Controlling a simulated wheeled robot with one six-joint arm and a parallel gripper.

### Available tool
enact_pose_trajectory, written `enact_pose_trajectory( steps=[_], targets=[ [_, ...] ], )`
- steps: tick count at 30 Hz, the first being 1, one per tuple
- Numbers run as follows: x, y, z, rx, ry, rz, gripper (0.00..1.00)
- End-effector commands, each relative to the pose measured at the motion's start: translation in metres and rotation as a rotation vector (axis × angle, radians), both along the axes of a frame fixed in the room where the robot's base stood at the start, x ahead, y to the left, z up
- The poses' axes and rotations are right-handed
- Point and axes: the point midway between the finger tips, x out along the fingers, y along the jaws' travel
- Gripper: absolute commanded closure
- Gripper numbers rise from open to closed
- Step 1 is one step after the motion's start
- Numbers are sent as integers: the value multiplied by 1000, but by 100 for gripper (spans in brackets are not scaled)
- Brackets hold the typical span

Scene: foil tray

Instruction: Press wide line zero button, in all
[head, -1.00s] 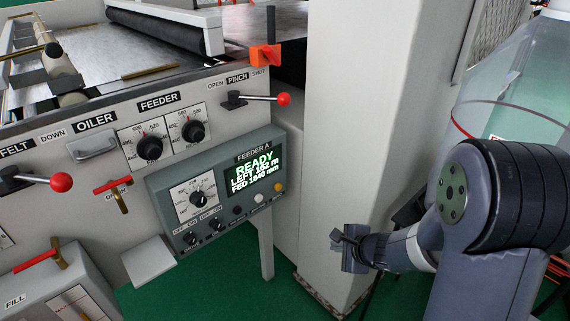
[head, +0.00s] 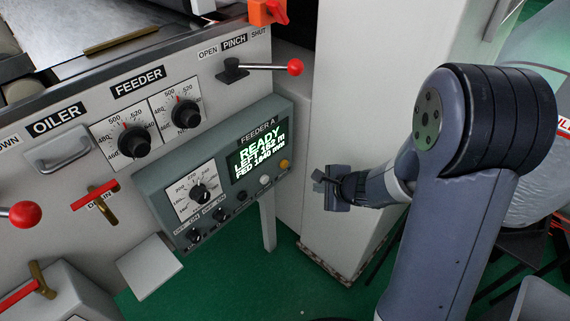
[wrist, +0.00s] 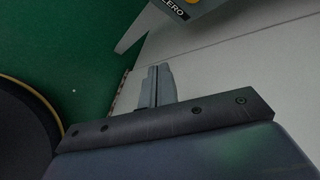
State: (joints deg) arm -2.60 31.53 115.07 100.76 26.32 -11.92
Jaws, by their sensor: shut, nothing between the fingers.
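The feeder control box (head: 166,197), labelled FEEDER A, has a lit screen (head: 257,155) that reads READY, with smaller LEFT and FED lines below. An orange-yellow button (head: 284,164) sits at its right end, beside a white button (head: 265,180). In the wrist view the orange-yellow button (wrist: 192,2) shows at the top edge, cut off, next to a label (wrist: 172,8) ending in ZERO. My gripper (head: 319,181) is shut and empty, apart from the box and to the right of the buttons. Its closed fingers also show in the wrist view (wrist: 154,80).
A red-knobbed PINCH lever (head: 294,67) sticks out above the box. A pale column (head: 375,90) stands behind my gripper. A small grey block (head: 149,264) lies below the box. Green floor (head: 240,285) is open in front.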

Motion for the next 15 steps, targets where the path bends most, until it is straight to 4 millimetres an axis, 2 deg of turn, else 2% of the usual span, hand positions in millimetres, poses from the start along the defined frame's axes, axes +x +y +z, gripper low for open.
enact_pose_trajectory(
  steps=[5, 15],
  targets=[
    [6, 7, 1, 0, 1, 1, 100],
    [34, 44, 2, 0, 1, 3, 100]
  ],
)
